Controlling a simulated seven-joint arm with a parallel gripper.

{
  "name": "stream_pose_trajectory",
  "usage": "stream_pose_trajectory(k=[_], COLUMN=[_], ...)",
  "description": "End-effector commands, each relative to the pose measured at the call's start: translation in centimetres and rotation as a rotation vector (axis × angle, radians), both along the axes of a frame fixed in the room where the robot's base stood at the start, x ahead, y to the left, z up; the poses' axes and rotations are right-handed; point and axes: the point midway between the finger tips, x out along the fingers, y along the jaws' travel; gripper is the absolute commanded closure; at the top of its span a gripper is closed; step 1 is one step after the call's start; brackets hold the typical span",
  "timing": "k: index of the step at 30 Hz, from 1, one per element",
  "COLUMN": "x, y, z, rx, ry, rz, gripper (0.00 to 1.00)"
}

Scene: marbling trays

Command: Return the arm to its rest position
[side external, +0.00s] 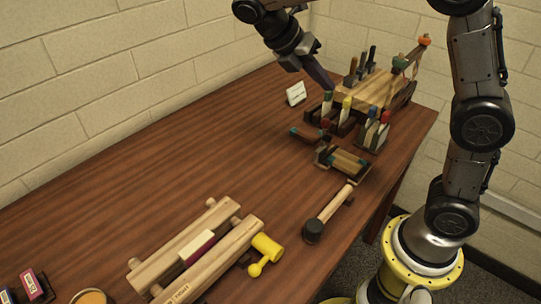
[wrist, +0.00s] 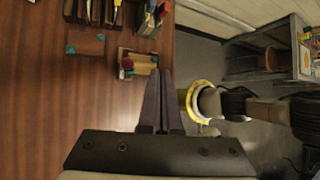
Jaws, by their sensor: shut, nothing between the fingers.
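My gripper (side external: 322,80) is in the upper middle of the side external view, raised above the far part of the table, close to the tool holders in the picture. In the wrist view its two dark fingers (wrist: 160,76) lie together, with nothing held between them. The fingertips show beside the table's edge in that view. My arm reaches in from the right and over the top of the side external view, and part of it is out of frame.
The wooden table (side external: 150,165) holds a wooden rack (side external: 376,88) with colored-handled tools at the far end. A small tray (side external: 343,162), a black-headed mallet (side external: 314,230) and a wooden clamp-like frame (side external: 190,250) with a yellow piece (side external: 265,248) lie nearer. The left-middle table is clear.

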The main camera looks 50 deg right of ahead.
Motion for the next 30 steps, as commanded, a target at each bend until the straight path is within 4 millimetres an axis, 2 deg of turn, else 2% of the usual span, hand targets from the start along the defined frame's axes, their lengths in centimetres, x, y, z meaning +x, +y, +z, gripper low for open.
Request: stream_pose_trajectory(k=[1, 3, 8, 12, 18, 23, 27, 30], x=[-1.7, -3.7, -8.3, -12.0, -15.8, -17.1, -16.8, -16.1], y=[-0.5, -0.9, -1.1, -0.6, 1.1, 2.8, 4.0, 4.4], z=[1.0, 1.8, 2.6, 2.1, -0.1, -2.5, -4.2, -4.3], rx=[0.023, 0.054, 0.128, 0.208, 0.342, 0.461, 0.514, 0.539], ry=[-0.068, -0.167, -0.407, -0.625, -0.913, -1.080, -1.122, -1.147], rz=[-0.038, -0.096, -0.263, -0.449, -0.781, -1.098, -1.329, -1.448], gripper=[1.00, 1.00, 1.00, 1.00, 1.00, 1.00, 1.00, 1.00])
